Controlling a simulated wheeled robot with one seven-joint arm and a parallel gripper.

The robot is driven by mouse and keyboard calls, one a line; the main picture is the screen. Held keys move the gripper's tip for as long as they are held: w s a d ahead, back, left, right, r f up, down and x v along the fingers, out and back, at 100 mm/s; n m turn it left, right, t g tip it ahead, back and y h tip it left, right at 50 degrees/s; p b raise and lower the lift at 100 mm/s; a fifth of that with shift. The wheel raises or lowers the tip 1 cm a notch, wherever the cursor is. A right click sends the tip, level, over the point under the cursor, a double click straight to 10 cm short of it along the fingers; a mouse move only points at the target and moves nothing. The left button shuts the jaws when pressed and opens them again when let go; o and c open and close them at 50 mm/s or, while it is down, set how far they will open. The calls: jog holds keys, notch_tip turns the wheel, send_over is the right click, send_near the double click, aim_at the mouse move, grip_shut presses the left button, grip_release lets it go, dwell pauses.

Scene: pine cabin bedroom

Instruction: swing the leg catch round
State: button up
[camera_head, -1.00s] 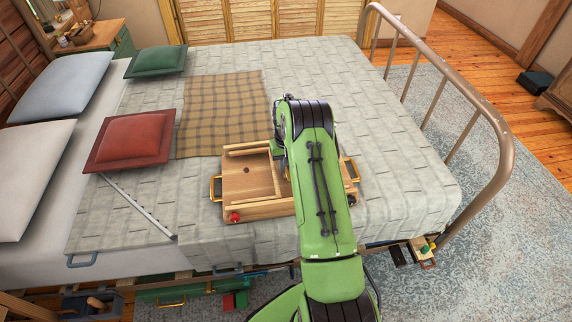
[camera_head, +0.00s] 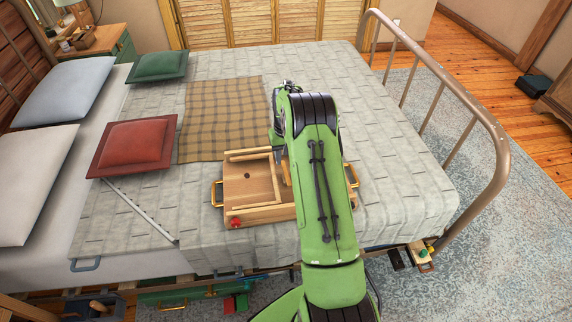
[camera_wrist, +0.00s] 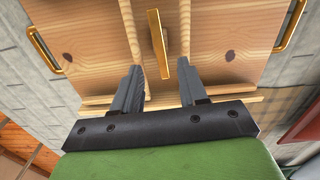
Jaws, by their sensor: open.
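A pale wooden bed tray (camera_head: 248,184) lies on the bed, its folded leg frame inside its rim. My arm hides its right middle part. In the wrist view the tray's boards (camera_wrist: 215,45) fill the upper middle. A small wooden bar, apparently the leg catch (camera_wrist: 158,42), stands over the gap between two boards, lengthwise in the picture. My gripper (camera_wrist: 161,66) is open, with one finger on each side of the bar's near end. I see no clear contact between fingers and bar. In the head view my arm hides the fingertips.
Brass handles (camera_head: 217,194) stick out at the tray's ends, and a red knob (camera_head: 236,223) sits at its front left corner. A checked blanket (camera_head: 222,115) and a red cushion (camera_head: 135,145) lie nearby. A metal bed rail (camera_head: 495,140) curves along the right.

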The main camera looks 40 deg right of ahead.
notch_tip(320, 180, up, 9)
jog(key=p, duration=0.2)
jog(key=shift+f, duration=0.15)
jog(key=s+a+r+n+t+p, duration=0.1)
jog(key=s+a+r, duration=0.25)
jog(key=r, duration=0.35)
jog(key=s+a+r+t+p, duration=0.1)
jog(key=s+a+r+p, duration=0.1)
jog(key=a+r, duration=0.45)
jog(key=s+a+r+n+p, duration=0.1)
jog(key=s+a+r, duration=0.2)
jog(key=r, duration=0.5)
jog(key=s+a+r+t+p, duration=0.1)
jog(key=s+a+r, duration=0.1)
jog(key=s, duration=0.5)
jog(key=s+a+r+n+t+p, duration=0.1)
jog(key=s+a+r+p, duration=0.1)
jog(key=s+a, duration=0.2)
jog(key=s+a+r+n+t+p, duration=0.1)
jog(key=s+a, duration=0.3)
jog(key=s, duration=0.6)
jog(key=shift+r+t+p, duration=0.3)
jog(key=shift+r+p, duration=0.05)
jog(key=shift+r, duration=0.1)
